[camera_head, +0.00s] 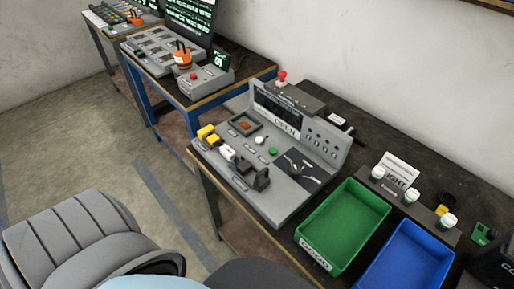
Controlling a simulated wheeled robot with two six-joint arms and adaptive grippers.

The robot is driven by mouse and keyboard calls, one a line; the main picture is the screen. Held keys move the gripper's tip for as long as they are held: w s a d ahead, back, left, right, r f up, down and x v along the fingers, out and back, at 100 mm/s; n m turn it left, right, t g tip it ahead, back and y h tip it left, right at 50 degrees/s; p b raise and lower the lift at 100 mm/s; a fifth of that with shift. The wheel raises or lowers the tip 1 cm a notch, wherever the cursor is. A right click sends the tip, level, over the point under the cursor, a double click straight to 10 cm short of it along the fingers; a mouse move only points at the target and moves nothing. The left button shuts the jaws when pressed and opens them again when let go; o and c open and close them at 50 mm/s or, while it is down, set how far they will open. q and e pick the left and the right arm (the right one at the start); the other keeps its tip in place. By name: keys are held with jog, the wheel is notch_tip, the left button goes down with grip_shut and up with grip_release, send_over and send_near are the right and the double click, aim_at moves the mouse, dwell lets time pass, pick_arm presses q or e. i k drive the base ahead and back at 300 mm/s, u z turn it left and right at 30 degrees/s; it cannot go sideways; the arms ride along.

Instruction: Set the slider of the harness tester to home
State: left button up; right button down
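The harness tester is probably the grey console (282,202) on the near bench. It has an upright back panel with a dark display (278,110) and the word OPEN below it. On its deck are yellow connectors (206,133), a white piece (228,152), a dark grey block (252,174), a green button (273,151) and a dark plate (301,169) with a light part on it. I cannot tell which part is the slider or where it is set. Neither of my grippers is in view.
A green tray (338,267) and a blue tray (416,252) stand right of the console. Behind them is a dark rack (383,190) with several white-capped jars. A red-knobbed device (288,94) sits behind the console. Other benches with equipment (205,86) stand at the upper left.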

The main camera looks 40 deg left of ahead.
aim_at(262, 181)
jog(key=u, duration=1.1)
jog(key=k, duration=1)
jog(key=z, duration=1.25)
jog(key=i, duration=0.8)
jog(key=u, duration=0.8)
